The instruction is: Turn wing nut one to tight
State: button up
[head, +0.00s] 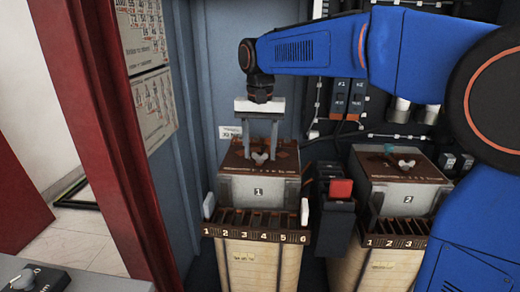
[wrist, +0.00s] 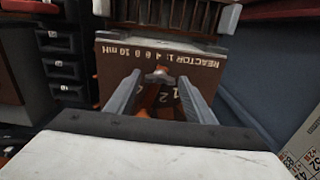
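Wing nut one (head: 259,158) is a small pale wing nut on the brown top plate of the box marked 1 (head: 258,188). In the wrist view the wing nut (wrist: 160,76) lies between and just beyond the fingertips. My gripper (head: 259,158) points down over it with two grey fingers spread apart. The gripper (wrist: 160,82) also shows in the wrist view, open, with a gap on both sides of the nut. The plate (wrist: 120,72) reads "REACTOR 1" with a number scale, partly hidden by the fingers.
A second box marked 2 (head: 405,196) stands to the right, with a teal-tipped piece on top. A black unit with a red block (head: 341,188) is between the boxes. A numbered rack (head: 256,222) fronts box 1. A blue-grey cabinet wall (head: 180,110) is close on the left.

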jog(key=shift+o, duration=0.3)
notch_tip(320, 180, up, 17)
jog(key=shift+r, duration=0.2)
dwell(0.4)
jog(key=s+d+f+n+t, duration=0.1)
jog(key=s+d+f+t, duration=0.1)
jog(key=s+d+f, duration=1.05)
jog(key=s+d+f+t, duration=0.1)
jog(key=s+d+f, duration=0.4)
jog(key=s+f, duration=0.3)
jog(key=s+d+f+n+t, duration=0.1)
jog(key=s+d+f, duration=0.4)
jog(key=f, duration=0.5)
jog(key=s, duration=0.2)
jog(key=shift+s+d+f+t, duration=0.15)
jog(key=shift+s+f+t, duration=0.05)
jog(key=shift+s+t, duration=0.2)
